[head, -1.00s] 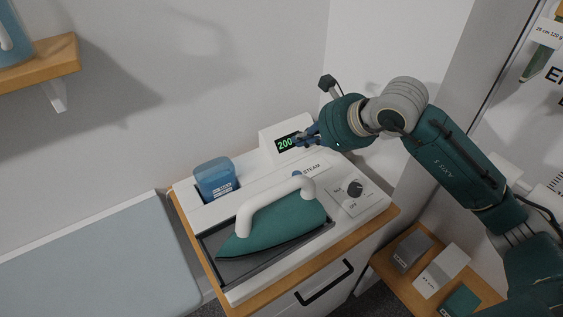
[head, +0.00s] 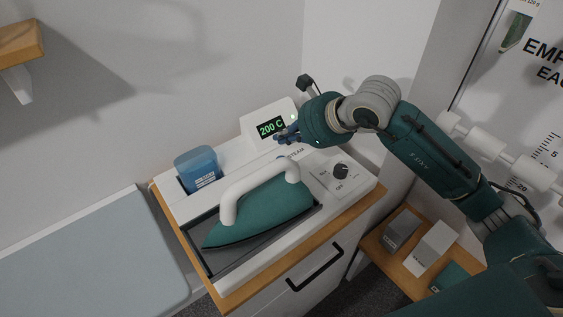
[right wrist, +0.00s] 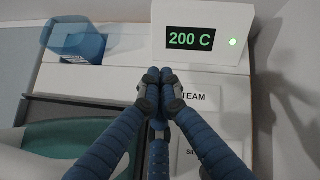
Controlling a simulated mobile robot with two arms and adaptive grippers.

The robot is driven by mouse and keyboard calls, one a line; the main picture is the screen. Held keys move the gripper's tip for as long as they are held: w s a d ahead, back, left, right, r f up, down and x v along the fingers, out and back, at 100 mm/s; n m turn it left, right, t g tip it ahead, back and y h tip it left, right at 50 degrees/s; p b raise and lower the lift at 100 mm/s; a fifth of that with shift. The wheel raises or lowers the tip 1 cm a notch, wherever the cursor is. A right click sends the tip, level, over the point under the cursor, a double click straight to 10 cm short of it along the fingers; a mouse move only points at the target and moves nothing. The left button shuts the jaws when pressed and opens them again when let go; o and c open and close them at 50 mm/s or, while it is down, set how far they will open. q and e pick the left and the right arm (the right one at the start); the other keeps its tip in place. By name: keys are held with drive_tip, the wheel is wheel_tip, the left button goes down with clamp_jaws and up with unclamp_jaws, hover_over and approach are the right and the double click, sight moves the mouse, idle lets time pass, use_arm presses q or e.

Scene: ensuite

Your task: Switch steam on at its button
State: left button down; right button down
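The steam station (head: 178,208) is white, with a teal iron (head: 262,216) resting on its plate. Its display (head: 270,127) reads 200 C in green and also shows in the right wrist view (right wrist: 191,39). The STEAM label (right wrist: 200,97) is partly covered by my right gripper. The steam button beside it is hidden behind the fingers. My right gripper (head: 282,137) is above this area, just below the display. In the right wrist view its blue fingertips (right wrist: 160,76) are together, with nothing seen between them. I cannot tell whether they touch the button. My left gripper is not in view.
A blue water tank (head: 197,169) stands at the station's left. A black dial (head: 341,171) sits on its right. A green light (right wrist: 233,42) glows beside the display. A pale ironing board (head: 90,255) lies left; a low shelf with boxes (head: 431,248) is right.

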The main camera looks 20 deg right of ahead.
wheel_tip(320, 180, down, 4)
drive_tip(key=b, duration=0.2)
drive_tip(key=shift+b, duration=0.35)
drive_tip(key=shift+f, duration=0.2)
idle(0.9)
drive_tip(key=shift+f+b, duration=0.3)
drive_tip(key=shift+b, duration=0.45)
drive_tip(key=shift+f+b, duration=0.45)
drive_tip(key=shift+b, duration=0.1)
drive_tip(key=shift+r, duration=0.15)
idle(0.5)
drive_tip(key=shift+r+p, duration=0.4)
drive_tip(key=shift+r, duration=0.3)
drive_tip(key=shift+r+p, duration=1.4)
drive_tip(key=shift+r, duration=1.15)
